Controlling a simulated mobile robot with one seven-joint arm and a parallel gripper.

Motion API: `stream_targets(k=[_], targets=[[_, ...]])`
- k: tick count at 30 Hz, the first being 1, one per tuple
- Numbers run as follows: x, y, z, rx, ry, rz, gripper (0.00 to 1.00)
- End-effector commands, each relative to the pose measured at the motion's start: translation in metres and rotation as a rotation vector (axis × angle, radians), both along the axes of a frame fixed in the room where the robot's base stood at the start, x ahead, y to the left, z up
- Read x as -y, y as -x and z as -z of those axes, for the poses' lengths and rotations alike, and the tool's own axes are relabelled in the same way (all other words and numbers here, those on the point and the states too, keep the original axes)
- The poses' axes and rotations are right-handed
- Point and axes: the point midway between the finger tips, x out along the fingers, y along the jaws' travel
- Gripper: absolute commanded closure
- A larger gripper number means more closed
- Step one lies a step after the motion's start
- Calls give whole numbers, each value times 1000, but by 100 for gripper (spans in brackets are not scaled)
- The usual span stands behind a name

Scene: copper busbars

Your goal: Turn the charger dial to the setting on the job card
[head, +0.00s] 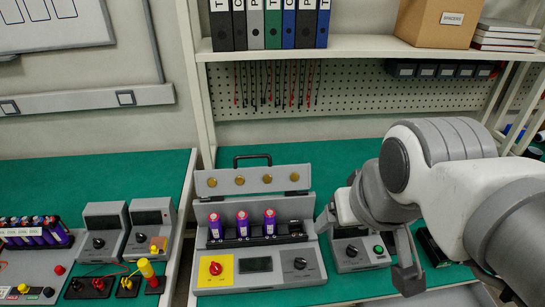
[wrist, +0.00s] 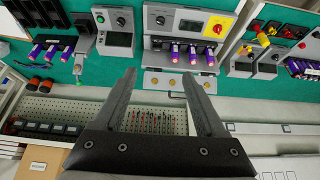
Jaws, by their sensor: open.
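The charger (head: 255,285) is a grey box with its lid raised, showing round brass contacts. Three purple cells (head: 242,224) stand in its slots. Its front panel has a black dial (head: 300,263) at the right, a dark display (head: 255,264), and a red knob (head: 215,268) on a yellow plate. The charger dial also shows in the wrist view (wrist: 160,20), where the picture is upside down. The dial's setting is too small to read. My gripper (head: 408,275) is open and empty, right of the charger and apart from the dial; its fingers show in the wrist view (wrist: 158,75). I cannot make out a job card.
A smaller grey unit (head: 351,268) with a black knob and green button stands between the charger and my gripper. Left, another green bench holds two grey meters (head: 104,232) and a row of purple cells (head: 30,235). A shelf post (head: 192,90) rises behind the charger's left.

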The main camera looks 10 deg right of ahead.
Motion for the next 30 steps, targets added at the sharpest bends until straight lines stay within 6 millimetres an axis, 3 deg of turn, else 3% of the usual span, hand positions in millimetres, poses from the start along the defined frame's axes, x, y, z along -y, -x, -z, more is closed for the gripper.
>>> stream_targets(k=[17,23,30], targets=[[-14,-97,64,-325,254,-381,27],[-24,-138,102,-445,327,-532,27],[-39,-184,159,-589,396,-711,27]])
